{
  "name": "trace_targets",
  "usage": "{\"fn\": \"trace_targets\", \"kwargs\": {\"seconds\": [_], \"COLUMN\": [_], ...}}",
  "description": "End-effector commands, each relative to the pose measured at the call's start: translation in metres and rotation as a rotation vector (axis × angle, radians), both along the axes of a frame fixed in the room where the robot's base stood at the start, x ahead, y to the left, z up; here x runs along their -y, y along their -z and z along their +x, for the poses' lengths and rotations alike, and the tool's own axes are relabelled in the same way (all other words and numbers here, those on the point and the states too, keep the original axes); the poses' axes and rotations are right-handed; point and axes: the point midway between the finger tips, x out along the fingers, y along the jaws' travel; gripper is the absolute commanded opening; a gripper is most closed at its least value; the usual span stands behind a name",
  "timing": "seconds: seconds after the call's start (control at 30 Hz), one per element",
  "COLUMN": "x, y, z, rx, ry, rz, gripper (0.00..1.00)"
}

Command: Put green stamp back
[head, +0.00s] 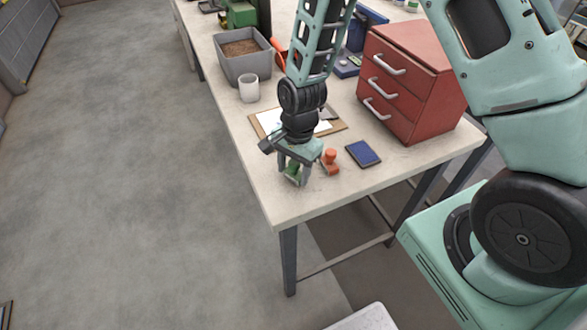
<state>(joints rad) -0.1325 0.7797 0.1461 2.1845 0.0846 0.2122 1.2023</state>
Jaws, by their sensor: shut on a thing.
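My gripper (294,174) points down over the near corner of the table (300,206). It is shut on the green stamp (292,176), which shows only in part between the fingers. I cannot tell whether the stamp touches the tabletop. An orange-red stamp (330,160) stands upright just right of my gripper. A dark blue stamp pad (363,153) lies flat to the right of the orange-red stamp. Behind the gripper lies a clipboard (335,127) with white paper, partly hidden by my arm.
A red cabinet (418,78) with three drawers stands behind the pad. A white cup (249,88) and a grey bin (243,62) of brown pellets stand farther back. A green machine part (240,14) is at the far end. The table's front left strip is clear.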

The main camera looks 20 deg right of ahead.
Motion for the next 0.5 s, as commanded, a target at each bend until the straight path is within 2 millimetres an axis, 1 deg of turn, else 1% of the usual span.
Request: {"fn": "trace_targets", "kwargs": {"seconds": [0.1, 0.33, 0.47, 0.5], "x": [-0.0002, -0.0001, -0.0001, -0.0001], "y": [0.0064, 0.0071, 0.0112, 0.0102], "z": [0.0001, 0.0003, 0.0002, 0.0002], "rx": [0.000, 0.001, 0.001, 0.001], "ry": [0.000, 0.000, 0.000, 0.000], "rz": [0.000, 0.000, 0.000, 0.000], "gripper": [0.38, 0.38, 0.38, 0.60]}}
